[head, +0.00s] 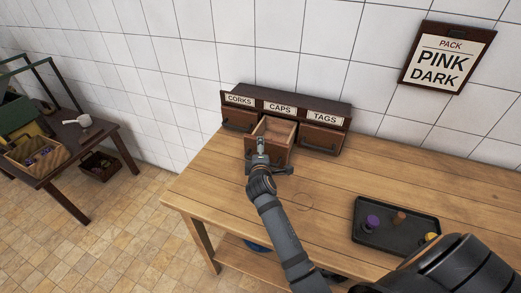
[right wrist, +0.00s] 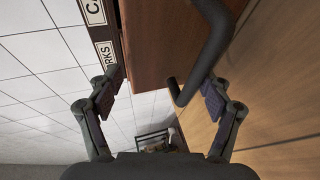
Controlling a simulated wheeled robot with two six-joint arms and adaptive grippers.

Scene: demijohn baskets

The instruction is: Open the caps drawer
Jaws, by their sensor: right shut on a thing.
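The caps drawer (head: 276,128) is the middle one of three in the dark wooden cabinet (head: 330,104) on the workbench. It stands pulled out, and its light inside shows no contents that I can make out. My right gripper (head: 262,150) is at the front of this drawer, shut on its handle. In the right wrist view the dark bar handle (right wrist: 206,52) runs between the fingers of the gripper (right wrist: 160,95), against the brown drawer front (right wrist: 155,40). My left gripper is not in view.
The corks drawer (head: 238,119) and tags drawer (head: 321,139) are closed. A black tray (head: 398,250) with small coloured stoppers lies on the right of the workbench (head: 350,190). A sign reading PINK DARK (head: 446,58) hangs on the wall. A dark side table (head: 62,160) stands at left.

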